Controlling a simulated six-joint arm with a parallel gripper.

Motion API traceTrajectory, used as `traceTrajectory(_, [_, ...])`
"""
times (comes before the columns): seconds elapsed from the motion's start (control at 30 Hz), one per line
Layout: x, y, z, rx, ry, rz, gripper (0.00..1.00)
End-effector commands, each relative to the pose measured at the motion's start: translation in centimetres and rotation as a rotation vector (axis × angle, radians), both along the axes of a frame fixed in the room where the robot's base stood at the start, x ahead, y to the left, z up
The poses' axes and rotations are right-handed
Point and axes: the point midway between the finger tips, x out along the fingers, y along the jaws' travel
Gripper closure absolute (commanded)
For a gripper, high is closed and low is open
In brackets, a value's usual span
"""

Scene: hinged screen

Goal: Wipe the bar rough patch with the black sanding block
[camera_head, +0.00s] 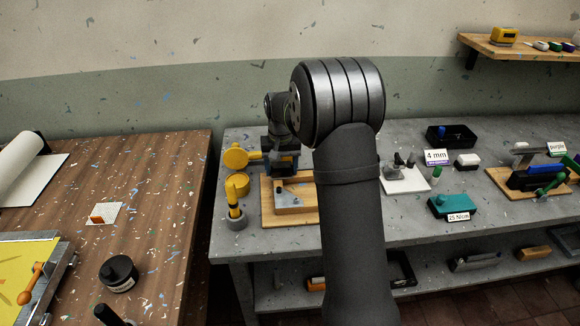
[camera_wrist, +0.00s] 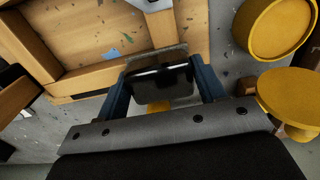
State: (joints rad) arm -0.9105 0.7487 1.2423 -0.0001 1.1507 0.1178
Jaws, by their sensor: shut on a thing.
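My gripper (camera_wrist: 160,88) is shut on the black sanding block (camera_wrist: 160,82), which sits between its two dark blue fingers in the wrist view. In the head view my gripper (camera_head: 284,162) is over the back of a wooden tray; the block cannot be made out there. A light grey metal piece (camera_head: 295,198), probably the bar, lies in the tray, partly hidden by my arm. A pale corner at the top of the wrist view (camera_wrist: 150,4) may be the same piece. I cannot make out the rough patch. The block appears apart from the grey piece.
The wooden tray (camera_head: 268,212) has raised edges. Yellow round-topped things (camera_head: 236,158) stand close to its left, beside my gripper in the wrist view (camera_wrist: 275,28). A teal box (camera_head: 452,207) and a black tray (camera_head: 450,136) stand to the right. A gap separates the brown table (camera_head: 165,190).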

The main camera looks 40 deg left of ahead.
Motion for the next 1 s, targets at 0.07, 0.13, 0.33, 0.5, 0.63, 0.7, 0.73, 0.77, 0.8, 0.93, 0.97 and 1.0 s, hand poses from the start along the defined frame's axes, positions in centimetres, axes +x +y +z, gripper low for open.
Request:
traceTrajectory(0.07, [-0.1,0.1,0.3,0.000,0.000,0.000,0.61])
traceTrajectory(0.13, [0.0,0.1,2.4,0.005,-0.003,0.000,0.61])
traceTrajectory(0.33, [0.0,0.1,4.1,0.001,-0.001,0.000,0.61])
traceTrajectory(0.5, [0.0,0.0,5.6,0.001,-0.001,0.000,0.61])
traceTrajectory(0.63, [0.0,0.1,6.8,0.002,-0.002,0.000,0.61])
traceTrajectory(0.7, [0.0,0.0,7.4,0.001,-0.001,0.000,0.61])
traceTrajectory(0.73, [0.0,0.0,7.6,0.001,-0.001,0.000,0.61])
traceTrajectory(0.77, [0.0,0.0,7.8,0.001,-0.001,0.000,0.61])
traceTrajectory(0.8, [0.0,0.0,8.0,0.001,-0.001,0.000,0.61])
traceTrajectory(0.93, [0.0,0.0,8.3,0.000,0.000,0.000,0.61])
traceTrajectory(0.97, [0.0,0.0,8.3,0.000,0.000,0.000,0.61])
traceTrajectory(1.0, [0.0,0.0,8.3,0.000,0.000,0.000,0.61])
